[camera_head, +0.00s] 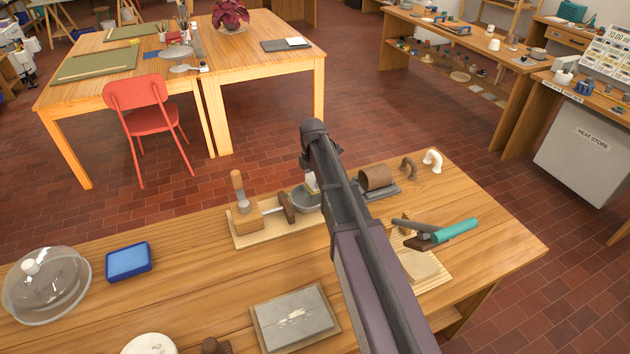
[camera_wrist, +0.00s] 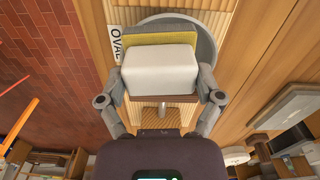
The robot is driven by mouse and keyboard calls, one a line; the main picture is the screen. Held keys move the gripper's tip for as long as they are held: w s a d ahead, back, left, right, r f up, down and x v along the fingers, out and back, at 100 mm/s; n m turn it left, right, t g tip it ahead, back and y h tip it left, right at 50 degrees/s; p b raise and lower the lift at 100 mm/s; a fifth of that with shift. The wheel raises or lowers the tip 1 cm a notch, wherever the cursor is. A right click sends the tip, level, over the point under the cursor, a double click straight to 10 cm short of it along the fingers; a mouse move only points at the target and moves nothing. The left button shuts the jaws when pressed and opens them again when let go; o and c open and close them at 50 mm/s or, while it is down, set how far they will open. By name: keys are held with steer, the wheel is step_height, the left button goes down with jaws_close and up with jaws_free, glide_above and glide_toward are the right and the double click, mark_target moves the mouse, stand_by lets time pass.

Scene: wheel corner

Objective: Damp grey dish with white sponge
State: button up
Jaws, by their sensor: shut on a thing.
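A wooden-handled tool (camera_head: 238,187) and a brown mallet-like tool (camera_head: 287,207) stand left of the dish. A brown cylinder (camera_head: 376,178) and a teal-handled tool (camera_head: 455,231) are to the right. A blue box (camera_head: 128,262) and glass dome (camera_head: 47,285) are at left.

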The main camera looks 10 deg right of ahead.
mark_target(304, 185)
steer(key=shift+w+a, duration=0.3)
steer(key=shift+w, duration=0.15)
steer(key=shift+a, duration=0.2)
steer(key=shift+w+a, duration=0.2)
steer(key=shift+a, duration=0.75)
steer(key=shift+s+a+f, duration=0.1)
steer(key=shift+a, duration=0.05)
steer(key=shift+s+a, duration=0.6)
steer(key=shift+a, duration=0.2)
stand_by(0.4)
step_height(304, 185, up, 6)
steer(key=p, duration=0.5)
steer(key=shift+p, duration=0.4)
